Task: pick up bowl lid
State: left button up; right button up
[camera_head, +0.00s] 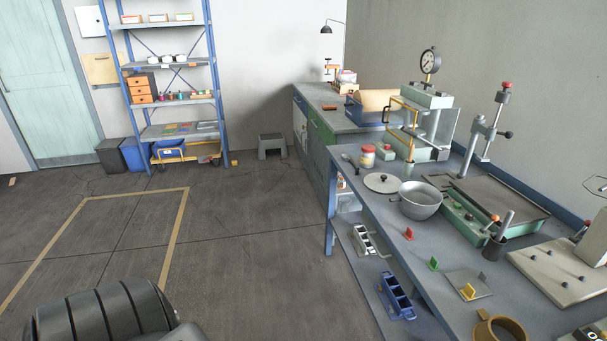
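The bowl lid (382,183) is a flat, pale grey disc with a dark knob at its centre. It lies on the bench top near the left edge. A grey metal bowl (419,203) with side handles stands just to the right of the lid and in front of it, open at the top. Neither of my grippers shows in the head view.
The grey bench (405,255) runs along the right. A jar (367,157) stands just behind the lid. Open floor (240,240) lies to the left.

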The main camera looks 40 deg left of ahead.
aim_at(381, 183)
jog(key=u, duration=0.8)
jog(key=k, duration=0.55)
jog(key=u, duration=0.65)
jog(key=i, duration=1.45)
jog(key=z, duration=0.5)
